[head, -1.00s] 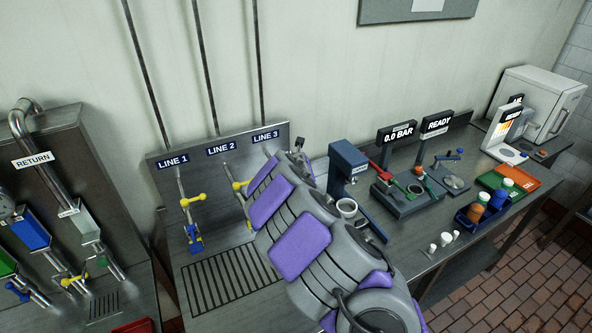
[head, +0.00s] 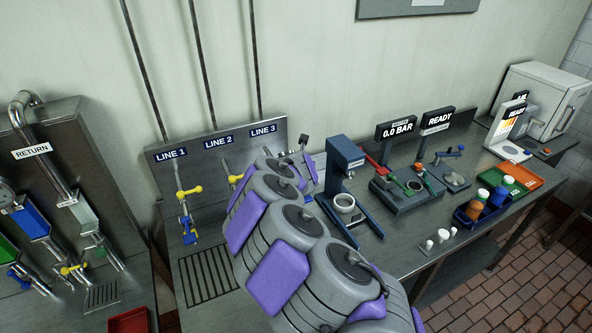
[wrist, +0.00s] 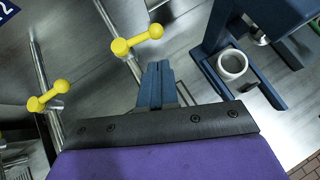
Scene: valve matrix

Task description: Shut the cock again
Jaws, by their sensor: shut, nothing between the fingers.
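Yellow-handled cocks sit on the thin pipes under the line signs. In the head view the line 1 cock (head: 189,191) and part of the line 2 cock (head: 236,179) show; my arm hides the line 3 cock. In the wrist view one yellow cock (wrist: 138,39) is just beyond and left of my fingertips, and another yellow cock (wrist: 48,95) is farther left. The nearer one appears to be on line 3. My gripper (wrist: 157,72) is shut and empty, apart from both handles in the picture. Its fingertips cannot be made out in the head view.
A blue press stand (head: 344,165) with a white cup (head: 344,203) stands right of my arm; the cup also shows in the wrist view (wrist: 232,65). A slotted drain (head: 207,276) lies below the lines. The return panel (head: 60,190) is at left.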

